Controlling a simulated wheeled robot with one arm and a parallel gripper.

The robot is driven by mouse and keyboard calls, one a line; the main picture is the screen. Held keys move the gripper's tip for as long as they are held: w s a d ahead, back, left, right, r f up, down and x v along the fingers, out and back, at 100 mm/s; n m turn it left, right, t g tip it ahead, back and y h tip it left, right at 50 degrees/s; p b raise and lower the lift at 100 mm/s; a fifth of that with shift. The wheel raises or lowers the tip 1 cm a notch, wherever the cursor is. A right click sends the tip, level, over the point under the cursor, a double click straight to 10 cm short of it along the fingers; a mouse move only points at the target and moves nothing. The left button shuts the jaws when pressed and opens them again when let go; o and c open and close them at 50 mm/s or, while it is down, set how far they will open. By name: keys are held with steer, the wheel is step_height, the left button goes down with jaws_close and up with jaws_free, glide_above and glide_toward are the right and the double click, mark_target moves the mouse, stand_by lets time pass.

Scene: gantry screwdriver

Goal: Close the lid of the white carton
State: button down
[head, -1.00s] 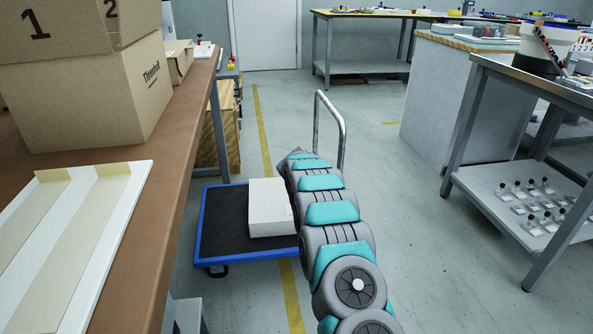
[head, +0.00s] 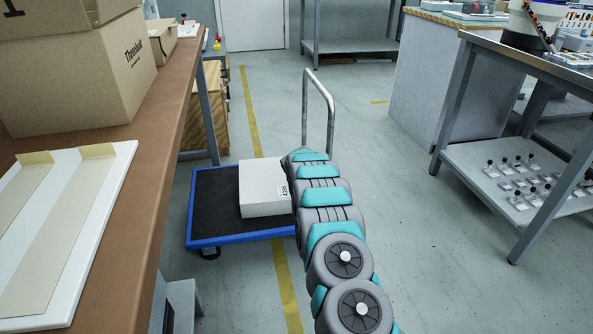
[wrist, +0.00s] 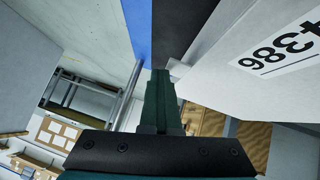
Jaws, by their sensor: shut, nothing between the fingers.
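The white carton (head: 263,187) lies on the cart's dark deck, just left of my arm in the head view. Its top looks flat and shut there, though part of it is hidden by my arm. In the wrist view the carton (wrist: 265,75) fills the right side, with a printed number label on one face. A small pale edge or flap shows by the fingertips; I cannot tell whether it is the lid. My gripper (wrist: 161,78) is shut and empty, close beside the carton; contact is unclear. My arm hides the gripper in the head view.
The blue-edged cart (head: 215,210) has an upright metal handle (head: 332,100) at its far side. A brown workbench (head: 120,190) with cardboard boxes (head: 95,75) runs along the left. A metal table (head: 480,160) stands right. The floor between is clear.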

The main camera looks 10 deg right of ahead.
steer(key=shift+s+a+f+b, duration=0.1)
steer(key=shift+f+b, duration=0.2)
steer(key=shift+f, duration=0.15)
